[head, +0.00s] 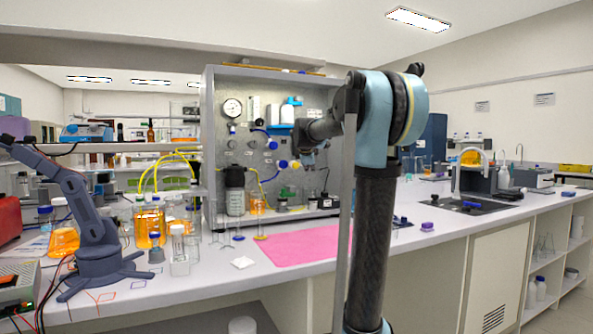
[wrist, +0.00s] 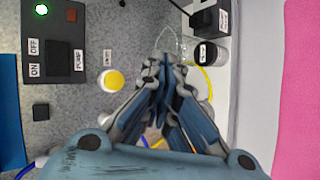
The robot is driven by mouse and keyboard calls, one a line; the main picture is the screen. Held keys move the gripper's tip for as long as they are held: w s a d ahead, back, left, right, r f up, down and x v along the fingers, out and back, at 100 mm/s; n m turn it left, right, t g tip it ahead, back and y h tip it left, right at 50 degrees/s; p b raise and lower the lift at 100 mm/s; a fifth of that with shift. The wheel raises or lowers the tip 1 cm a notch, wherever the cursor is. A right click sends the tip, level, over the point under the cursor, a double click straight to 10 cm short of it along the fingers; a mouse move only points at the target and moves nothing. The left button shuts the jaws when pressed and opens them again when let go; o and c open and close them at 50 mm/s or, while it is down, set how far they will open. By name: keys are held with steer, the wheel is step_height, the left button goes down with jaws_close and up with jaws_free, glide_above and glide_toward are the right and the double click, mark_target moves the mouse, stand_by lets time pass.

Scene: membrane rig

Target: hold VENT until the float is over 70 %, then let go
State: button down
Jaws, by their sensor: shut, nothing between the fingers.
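My gripper (wrist: 168,62) is shut and empty, its fingertips together in front of the grey panel in the wrist view. In the head view my gripper (head: 308,160) is small and close to the panel's right part. A round yellow button-like part with a white rim (wrist: 111,81) is on the panel left of the fingers, apart from them. A small label beside it is too blurred to read, so I cannot tell whether it is VENT. A pale upright gauge (head: 253,108) on the panel may hold the float; no level is readable.
A pump box (wrist: 53,40) with ON and OFF marks has a lit green lamp. A dark-capped jar (wrist: 208,54) stands right of the fingers. A pink mat (head: 300,246) lies clear on the bench. Another small arm (head: 85,215) and orange-filled glassware (head: 150,228) are at left.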

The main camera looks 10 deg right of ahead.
mark_target(295, 165)
steer(key=shift+d, duration=0.2)
steer(key=w+a, duration=0.2)
steer(key=w, duration=0.6)
steer(key=shift+w+a, duration=0.2)
steer(key=shift+a, duration=0.1)
steer(key=shift+a, duration=0.1)
stand_by(0.6)
steer(key=shift+w+a+r, duration=0.1)
steer(key=shift+w+a, duration=0.15)
steer(key=shift+w, duration=0.6)
stand_by(3.0)
steer(key=shift+s, duration=0.1)
steer(key=shift+s+d, duration=0.3)
steer(key=shift+s, duration=0.55)
